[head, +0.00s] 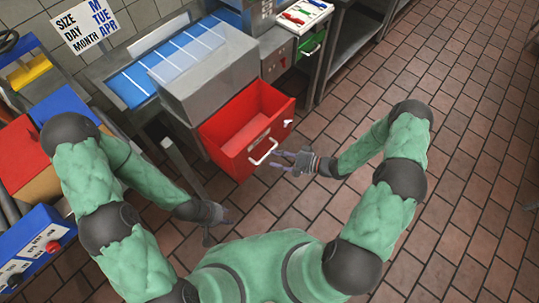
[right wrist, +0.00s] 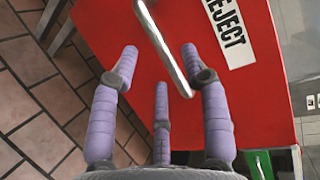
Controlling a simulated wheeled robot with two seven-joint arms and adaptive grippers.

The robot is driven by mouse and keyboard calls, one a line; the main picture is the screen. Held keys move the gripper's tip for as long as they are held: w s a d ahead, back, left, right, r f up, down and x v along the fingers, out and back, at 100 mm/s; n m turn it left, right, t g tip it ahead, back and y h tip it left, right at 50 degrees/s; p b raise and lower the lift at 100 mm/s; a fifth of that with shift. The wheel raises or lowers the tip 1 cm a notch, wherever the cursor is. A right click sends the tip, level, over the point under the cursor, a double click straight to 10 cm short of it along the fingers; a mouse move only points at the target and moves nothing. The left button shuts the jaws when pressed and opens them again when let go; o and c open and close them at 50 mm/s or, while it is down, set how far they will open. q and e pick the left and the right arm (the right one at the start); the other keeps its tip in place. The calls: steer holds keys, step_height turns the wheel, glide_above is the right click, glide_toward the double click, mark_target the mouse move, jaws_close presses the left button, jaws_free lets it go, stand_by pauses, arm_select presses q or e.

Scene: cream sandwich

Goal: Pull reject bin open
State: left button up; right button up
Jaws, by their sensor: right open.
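The reject bin is a red drawer (head: 228,141) that stands pulled out from the grey cabinet, with its empty inside showing. Its pale bar handle (head: 264,153) is on the front face. In the right wrist view the red front (right wrist: 110,35) bears a white label reading REJECT (right wrist: 228,32), and the metal handle (right wrist: 165,45) crosses between the spread finger tips. My right gripper (head: 278,158) is open just in front of the handle; I cannot tell whether it touches it. My left gripper (head: 218,226) hangs low at the left, away from the bin; its fingers are too small to judge.
A grey cabinet with a blue striped panel (head: 133,86) stands behind the bin. A green drawer (head: 311,43) is to its right. A blue box with a red button (head: 53,246) is at the left. The tiled floor (head: 455,120) at right is clear.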

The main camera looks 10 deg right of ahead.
steer(key=v, duration=0.7)
steer(key=shift+d, duration=0.2)
steer(key=w+a+f+h, duration=0.2)
steer(key=a+f+h, duration=0.3)
steer(key=f+h, duration=0.1)
steer(key=s+a+n+g+h, duration=0.1)
steer(key=s+a+n+g, duration=0.1)
steer(key=s, duration=0.5)
steer(key=s+a+n+g+h, duration=0.2)
steer(key=s+a+g, duration=0.2)
steer(key=s, duration=0.4)
steer(key=shift+f+n+g+h, duration=0.3)
steer(key=shift+f+n+g, duration=0.1)
steer(key=shift+g, duration=0.5)
